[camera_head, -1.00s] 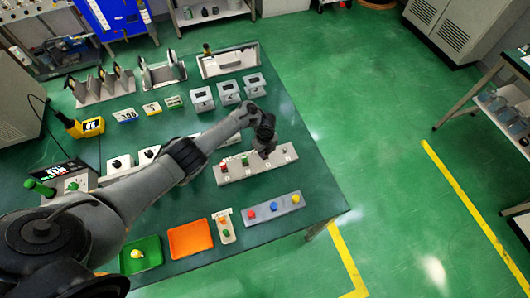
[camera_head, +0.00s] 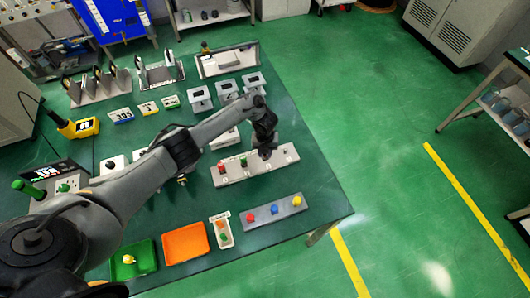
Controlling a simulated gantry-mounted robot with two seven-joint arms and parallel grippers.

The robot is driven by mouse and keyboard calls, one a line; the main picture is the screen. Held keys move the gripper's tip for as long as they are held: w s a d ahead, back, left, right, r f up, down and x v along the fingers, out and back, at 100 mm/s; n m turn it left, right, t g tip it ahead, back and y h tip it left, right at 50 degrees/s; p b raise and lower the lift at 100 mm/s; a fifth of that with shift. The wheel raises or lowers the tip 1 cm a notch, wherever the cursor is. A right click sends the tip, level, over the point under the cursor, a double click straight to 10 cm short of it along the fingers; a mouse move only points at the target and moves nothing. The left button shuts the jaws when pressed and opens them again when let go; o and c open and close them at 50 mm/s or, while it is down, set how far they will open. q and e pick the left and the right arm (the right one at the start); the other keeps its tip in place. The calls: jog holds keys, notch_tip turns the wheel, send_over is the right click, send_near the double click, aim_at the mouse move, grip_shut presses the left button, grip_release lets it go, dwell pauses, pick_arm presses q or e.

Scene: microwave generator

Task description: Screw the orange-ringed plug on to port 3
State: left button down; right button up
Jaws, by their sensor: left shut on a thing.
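The grey port strip (camera_head: 232,178) lies on the green table, with a red plug (camera_head: 222,167) at its left port and a green plug (camera_head: 243,160) at the one beside it. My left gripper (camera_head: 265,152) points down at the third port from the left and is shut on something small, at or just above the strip. The fingers hide what it holds and the port below, so no orange ring can be made out. The rightmost port (camera_head: 288,150) is in the open. My right gripper is not in view.
In front of the strip lie a grey bar (camera_head: 273,209) with blue, red and yellow knobs, a small white holder (camera_head: 221,232), an orange tray (camera_head: 186,243) and a green tray (camera_head: 120,262). Grey stands (camera_head: 226,91) stand behind the strip. The table's right side is clear.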

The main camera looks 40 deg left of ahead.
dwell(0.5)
pick_arm(q)
jog(key=c, duration=0.9)
grip_release()
notch_tip(320, 180, up, 6)
jog(key=shift+f+p, duration=0.15)
jog(key=shift+p, duration=0.55)
notch_tip(320, 180, up, 4)
jog(key=p, duration=0.2)
jog(key=shift+p, duration=0.4)
jog(key=shift+r+p, duration=0.45)
jog(key=shift+r, duration=0.1)
